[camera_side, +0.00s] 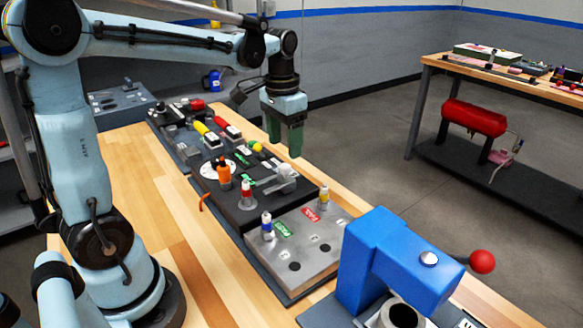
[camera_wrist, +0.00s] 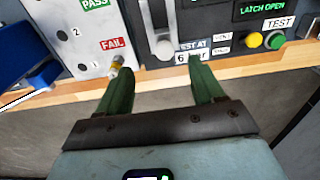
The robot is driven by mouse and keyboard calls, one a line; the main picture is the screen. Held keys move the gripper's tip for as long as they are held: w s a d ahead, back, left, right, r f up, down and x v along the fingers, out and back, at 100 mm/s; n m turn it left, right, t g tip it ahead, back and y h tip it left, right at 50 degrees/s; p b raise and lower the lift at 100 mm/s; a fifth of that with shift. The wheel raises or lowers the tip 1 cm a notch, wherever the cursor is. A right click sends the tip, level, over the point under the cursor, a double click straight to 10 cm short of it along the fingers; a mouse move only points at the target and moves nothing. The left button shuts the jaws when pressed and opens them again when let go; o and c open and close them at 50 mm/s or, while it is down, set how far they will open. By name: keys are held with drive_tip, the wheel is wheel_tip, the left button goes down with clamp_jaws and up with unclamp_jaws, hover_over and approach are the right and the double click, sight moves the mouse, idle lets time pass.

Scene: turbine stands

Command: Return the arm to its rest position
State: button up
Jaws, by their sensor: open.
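My gripper (camera_side: 290,137) has green fingers and hangs pointing down from the light-blue arm, above the far edge of the bench. In the wrist view my gripper (camera_wrist: 158,75) shows two green fingers spread apart with nothing between them. The fingers appear above the wooden bench edge (camera_wrist: 150,76), near the dark test station (camera_wrist: 150,20) and the grey pass/fail plate (camera_wrist: 80,40). My gripper touches nothing that I can see.
A blue press (camera_side: 385,255) with a red knob (camera_side: 482,262) stands at the bench's near right. Small cylinders stand on the pass/fail plate (camera_side: 325,240) and the test station (camera_side: 240,215). The left bench surface (camera_side: 150,180) is largely clear. Another table (camera_side: 500,80) stands back right.

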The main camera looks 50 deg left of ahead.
drive_tip(key=s+d+f+t, duration=0.2)
drive_tip(key=s+d+t, duration=0.4)
drive_tip(key=s+d, duration=0.2)
drive_tip(key=shift+d+t, duration=0.35)
drive_tip(key=shift+t, duration=0.05)
